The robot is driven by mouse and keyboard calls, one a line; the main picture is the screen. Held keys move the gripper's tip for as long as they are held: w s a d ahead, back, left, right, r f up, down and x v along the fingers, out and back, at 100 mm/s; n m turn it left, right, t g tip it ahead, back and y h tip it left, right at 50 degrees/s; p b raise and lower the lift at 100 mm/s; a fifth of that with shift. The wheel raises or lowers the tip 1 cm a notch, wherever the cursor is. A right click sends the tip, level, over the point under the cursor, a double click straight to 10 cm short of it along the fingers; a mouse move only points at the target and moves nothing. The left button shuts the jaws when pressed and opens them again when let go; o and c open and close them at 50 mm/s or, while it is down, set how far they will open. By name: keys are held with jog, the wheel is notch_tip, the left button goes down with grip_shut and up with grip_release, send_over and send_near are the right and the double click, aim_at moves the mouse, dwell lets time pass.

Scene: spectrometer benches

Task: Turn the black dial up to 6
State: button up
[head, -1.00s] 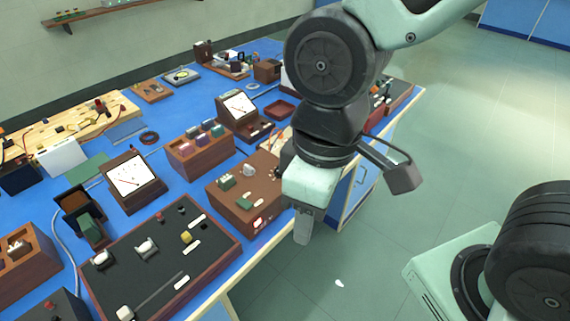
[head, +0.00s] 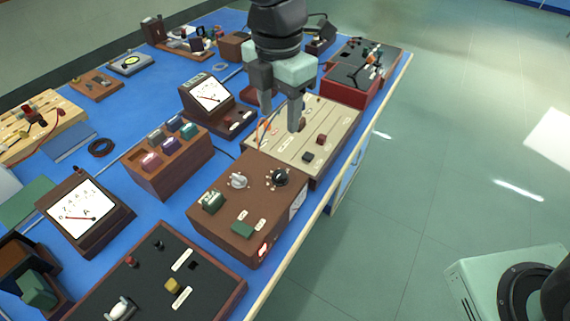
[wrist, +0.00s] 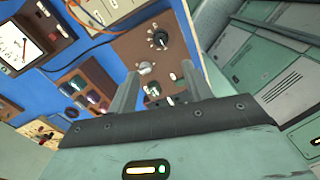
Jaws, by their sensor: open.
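The black dial (head: 280,177) sits on top of a brown box (head: 222,229), near its back right corner, with pale marks around it. It also shows in the wrist view (wrist: 158,39), where the marks are too small to read. A white or silver knob (head: 238,180) stands to its left on the same box. My gripper (head: 280,125) is open and empty, with its fingers pointing down. It is above and behind the black dial, apart from it, over the cream panel. In the wrist view the fingers (wrist: 160,88) frame part of the brown box.
The cream panel (head: 330,130) with small knobs stands just behind the brown box. A meter (head: 208,95) and a wooden block with coloured pieces (head: 167,163) are to the left. A black panel (head: 150,285) is in front. The bench edge is at the right, with open floor beyond.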

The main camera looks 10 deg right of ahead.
aim_at(280, 174)
notch_tip(280, 174, down, 16)
jog(key=shift+s+p, duration=0.1)
jog(key=shift+p, duration=0.35)
jog(key=shift+c, duration=0.3)
jog(key=c, duration=0.9)
